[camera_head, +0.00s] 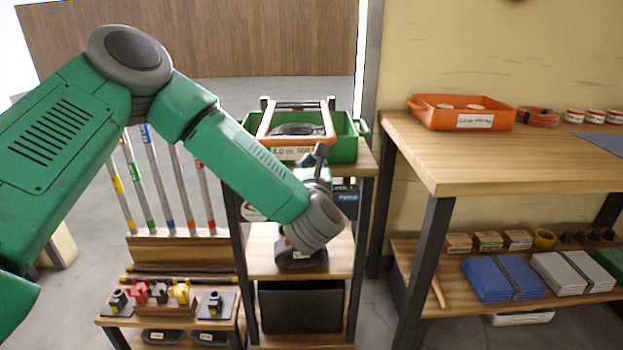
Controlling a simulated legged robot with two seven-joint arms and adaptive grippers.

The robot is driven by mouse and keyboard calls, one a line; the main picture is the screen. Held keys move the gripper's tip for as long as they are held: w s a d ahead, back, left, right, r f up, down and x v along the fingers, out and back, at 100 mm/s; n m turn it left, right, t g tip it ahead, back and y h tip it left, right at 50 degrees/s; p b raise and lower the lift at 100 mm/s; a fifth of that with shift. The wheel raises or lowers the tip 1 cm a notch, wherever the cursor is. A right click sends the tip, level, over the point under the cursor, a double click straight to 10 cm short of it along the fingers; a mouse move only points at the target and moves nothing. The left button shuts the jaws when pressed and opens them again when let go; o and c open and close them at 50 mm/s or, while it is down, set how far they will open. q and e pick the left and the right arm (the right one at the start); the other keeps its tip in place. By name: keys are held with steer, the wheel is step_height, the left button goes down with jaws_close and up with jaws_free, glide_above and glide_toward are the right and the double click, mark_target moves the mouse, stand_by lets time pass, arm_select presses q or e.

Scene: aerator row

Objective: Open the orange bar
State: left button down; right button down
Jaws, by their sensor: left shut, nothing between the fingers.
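A green crate (345,150) stands on top of the narrow shelf rack, with a dark object (297,129) inside. An orange bar (291,141) runs across the crate's front as part of a pale and orange frame, above a white label. My left arm reaches in from the left, and its wrist hangs in front of the rack. My left gripper (320,153) is shut and empty, with its dark fingers pointing up close to the crate's front right. I cannot tell whether it touches the crate or bar. My right gripper is out of view.
A wooden table (480,165) at the right holds an orange tray (463,113), a coiled orange hose (537,117) and several small tins. Its lower shelf holds blue and grey folded stacks. Colour-banded poles stand left of the rack, and a black bin (300,306) sits low in it.

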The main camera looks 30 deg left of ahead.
arm_select(q)
steer(key=shift+w+a+r, duration=0.1)
steer(key=shift+r, duration=0.45)
steer(key=shift+r, duration=0.1)
